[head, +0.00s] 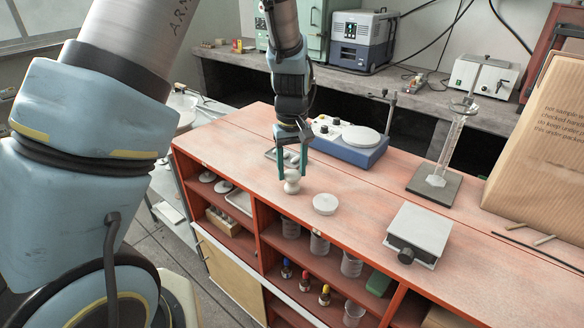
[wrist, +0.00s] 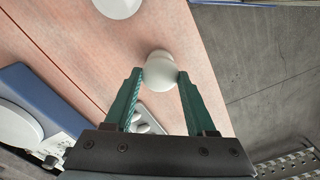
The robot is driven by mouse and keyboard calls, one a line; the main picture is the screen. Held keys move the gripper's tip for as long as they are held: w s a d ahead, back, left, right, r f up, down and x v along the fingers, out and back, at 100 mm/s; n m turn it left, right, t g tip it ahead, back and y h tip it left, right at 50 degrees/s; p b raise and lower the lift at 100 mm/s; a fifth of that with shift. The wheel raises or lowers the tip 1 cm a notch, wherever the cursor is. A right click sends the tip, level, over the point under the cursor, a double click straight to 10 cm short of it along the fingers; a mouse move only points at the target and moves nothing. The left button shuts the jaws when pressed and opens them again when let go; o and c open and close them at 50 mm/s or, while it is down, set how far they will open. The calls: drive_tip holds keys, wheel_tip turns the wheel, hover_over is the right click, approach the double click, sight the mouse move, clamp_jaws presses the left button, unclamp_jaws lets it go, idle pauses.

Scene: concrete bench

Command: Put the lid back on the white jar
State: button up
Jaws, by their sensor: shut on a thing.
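My gripper (head: 291,178) points down over the orange bench top, its two teal fingers closed on a small white rounded piece, which I take to be the lid (head: 292,187). The lid has a ball-like upper part and a part below it. It also shows between the fingertips in the wrist view (wrist: 160,72). I cannot tell whether its underside touches the bench. The low round white thing that I take to be the white jar (head: 324,204) stands just right of the gripper, apart from it. Part of a white round thing shows at the top edge in the wrist view (wrist: 117,4).
A blue device with a round white plate (head: 360,139) stands behind the gripper. A grey box with a black knob (head: 418,235) and a stand with a glass column (head: 448,150) are to the right. A large cardboard box (head: 540,150) fills the far right. Shelves below hold several bottles.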

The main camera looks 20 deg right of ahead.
drive_tip(key=o, duration=1.4)
drive_tip(key=shift+o, duration=0.2)
drive_tip(key=shift+o, duration=0.5)
drive_tip(key=shift+r+p, duration=2.9)
drive_tip(key=shift+r, duration=0.65)
drive_tip(key=shift+c, duration=0.4)
